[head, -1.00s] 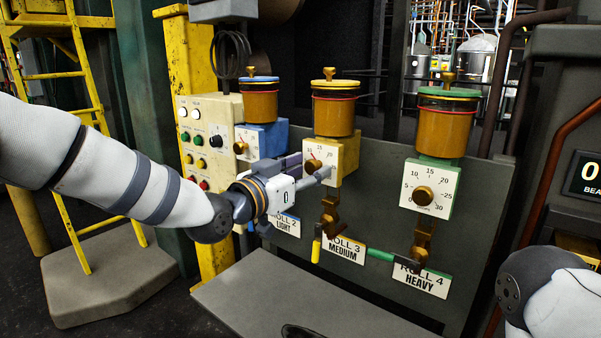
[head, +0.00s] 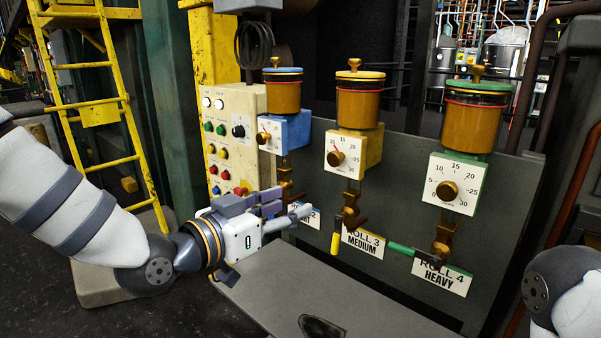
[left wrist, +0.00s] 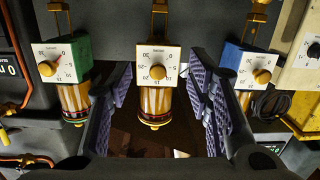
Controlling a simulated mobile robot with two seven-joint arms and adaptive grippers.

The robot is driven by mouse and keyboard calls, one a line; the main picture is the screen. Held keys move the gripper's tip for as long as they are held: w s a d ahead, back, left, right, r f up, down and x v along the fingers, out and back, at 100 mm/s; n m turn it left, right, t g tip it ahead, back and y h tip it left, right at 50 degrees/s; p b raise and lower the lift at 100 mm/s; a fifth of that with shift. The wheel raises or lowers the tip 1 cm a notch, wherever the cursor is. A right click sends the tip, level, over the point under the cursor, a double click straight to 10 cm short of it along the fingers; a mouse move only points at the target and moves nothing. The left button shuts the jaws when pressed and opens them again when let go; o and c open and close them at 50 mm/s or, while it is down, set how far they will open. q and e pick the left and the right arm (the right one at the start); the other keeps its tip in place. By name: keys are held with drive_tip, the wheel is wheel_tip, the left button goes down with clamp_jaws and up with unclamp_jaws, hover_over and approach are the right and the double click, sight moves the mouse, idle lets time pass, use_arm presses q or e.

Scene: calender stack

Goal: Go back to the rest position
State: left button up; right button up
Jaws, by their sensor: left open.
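My left gripper (head: 288,213) is open and empty, below and in front of the dials in the head view. Its purple-padded fingers show at both sides of the left wrist view (left wrist: 157,85), with the yellow unit seen between them at some distance. The yellow unit's dial (head: 343,152) has a brass knob and is clear of the fingers. The blue unit's dial (head: 270,134) is to its left and the green unit's dial (head: 453,184) to its right. The gripper partly hides the Roll 2 label. My right gripper is out of view.
A grey ledge (head: 300,285) lies below the gripper. A yellow handle (head: 335,243) hangs down and a green handle (head: 400,248) lies nearly level by the labels. A button panel (head: 238,150), yellow post and ladder (head: 108,112) stand at left. Part of my right arm shows at lower right.

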use_arm(q)
drive_tip(key=s+a+f+n+g+y, duration=0.1)
drive_tip(key=s+a+f+g+y, duration=0.15)
drive_tip(key=s+f, duration=0.55)
drive_tip(key=s+a+f+n+g+y, duration=0.1)
drive_tip(key=s+f+n+g, duration=0.15)
drive_tip(key=f, duration=0.85)
drive_tip(key=s+a+f+n+g+y, duration=0.1)
drive_tip(key=s+a+f+g+y, duration=0.15)
drive_tip(key=s+f, duration=0.6)
drive_tip(key=s+a+f+g+y, duration=0.1)
drive_tip(key=s+a+f+g, duration=0.1)
drive_tip(key=s, duration=0.6)
drive_tip(key=s+a+f+n+g+y, duration=0.1)
drive_tip(key=s+a+f+g, duration=0.2)
drive_tip(key=s, duration=0.5)
drive_tip(key=s+a+f+n+g+y, duration=0.1)
drive_tip(key=s+a+f+g, duration=0.2)
drive_tip(key=s, duration=0.5)
drive_tip(key=shift+s+a+f+y, duration=0.25)
drive_tip(key=shift+a+f, duration=0.25)
drive_tip(key=shift+f, duration=0.35)
